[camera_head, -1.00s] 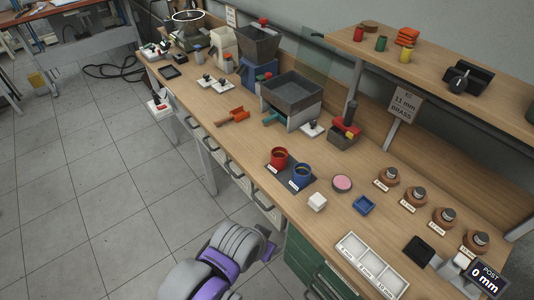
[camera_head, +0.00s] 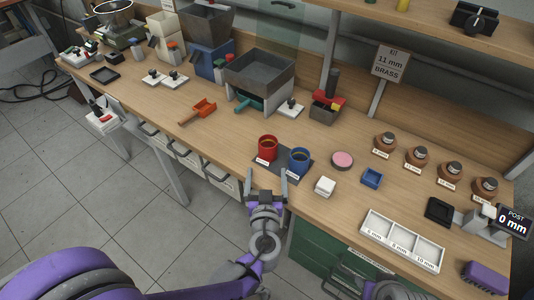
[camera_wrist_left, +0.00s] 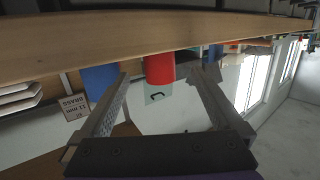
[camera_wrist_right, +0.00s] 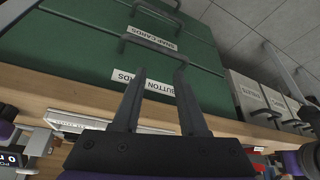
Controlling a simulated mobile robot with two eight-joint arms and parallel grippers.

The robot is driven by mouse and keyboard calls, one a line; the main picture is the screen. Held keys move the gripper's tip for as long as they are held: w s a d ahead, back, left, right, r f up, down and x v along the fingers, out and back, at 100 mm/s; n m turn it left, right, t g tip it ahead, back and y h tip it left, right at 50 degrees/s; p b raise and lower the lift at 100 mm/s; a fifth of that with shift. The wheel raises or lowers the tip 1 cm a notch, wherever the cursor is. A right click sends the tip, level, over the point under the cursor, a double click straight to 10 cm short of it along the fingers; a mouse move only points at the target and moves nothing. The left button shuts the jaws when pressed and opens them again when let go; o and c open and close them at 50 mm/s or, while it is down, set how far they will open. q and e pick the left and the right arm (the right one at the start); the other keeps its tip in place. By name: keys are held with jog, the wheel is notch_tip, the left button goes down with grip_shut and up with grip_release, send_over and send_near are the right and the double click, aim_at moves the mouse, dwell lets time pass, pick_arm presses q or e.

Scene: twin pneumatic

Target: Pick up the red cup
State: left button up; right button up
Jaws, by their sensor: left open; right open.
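The red cup (camera_head: 267,149) stands upright on a dark mat (camera_head: 268,173) near the bench's front edge, with the blue cup (camera_head: 299,161) just right of it. My left gripper (camera_head: 269,173) is open and empty at the bench's front edge, just short of the red cup. In the left wrist view the red cup (camera_wrist_left: 159,68) shows between the open fingers (camera_wrist_left: 157,82), farther off, upside down, with the blue cup (camera_wrist_left: 101,80) partly behind one finger. My right gripper (camera_wrist_right: 160,80) is open and empty in front of green drawers (camera_wrist_right: 110,50).
An orange scoop (camera_head: 200,111) lies to the left. A white sectioned tray (camera_head: 402,240) sits near the front edge. A grey hopper (camera_head: 259,75) stands behind.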

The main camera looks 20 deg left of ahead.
aim_at(267, 156)
pick_arm(q)
jog(key=x, duration=1)
jog(key=shift+w+r, duration=0.15)
jog(key=shift+r, duration=0.1)
jog(key=c, duration=1.5)
